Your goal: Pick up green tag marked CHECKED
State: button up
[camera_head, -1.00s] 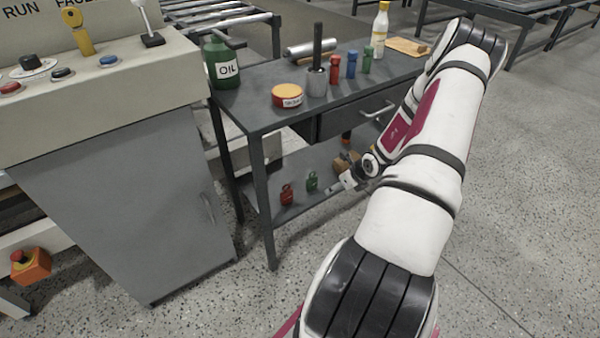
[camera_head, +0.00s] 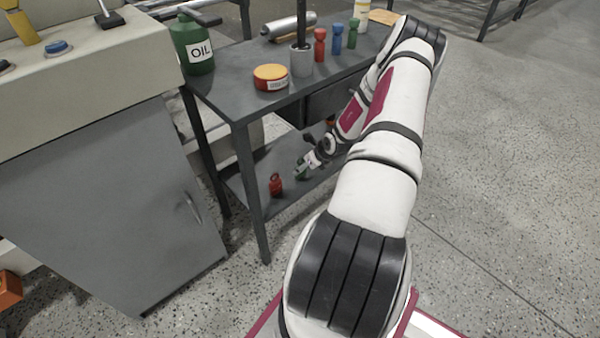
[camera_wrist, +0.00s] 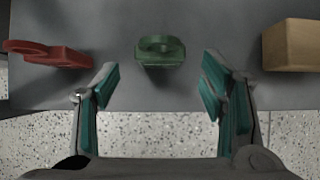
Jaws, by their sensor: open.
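The green tag (camera_wrist: 160,52) stands on the lower shelf, seen in the wrist view at the top middle, with a ring-like top. No lettering on it can be read. My gripper (camera_wrist: 160,88) is open and empty, with the tag ahead of and between its two teal-padded fingers, not touching them. In the head view the green tag (camera_head: 301,170) shows beside my gripper (camera_head: 309,162), which reaches in under the tabletop and partly covers it. A red tag (camera_wrist: 48,54) stands left of the green one, and it also shows in the head view (camera_head: 276,185).
A tan block (camera_wrist: 292,46) sits right of the green tag on the shelf (camera_wrist: 222,25). The workbench top (camera_head: 235,92) with an oil bottle (camera_head: 192,45), a round tin (camera_head: 270,78) and several small bottles is above. A grey cabinet (camera_head: 110,200) stands left.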

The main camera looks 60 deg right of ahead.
jog(key=shift+b+x, duration=1.5)
jog(key=shift+x, duration=1.2)
jog(key=shift+w+d, duration=0.1)
jog(key=shift+r, duration=0.1)
jog(key=c, duration=1)
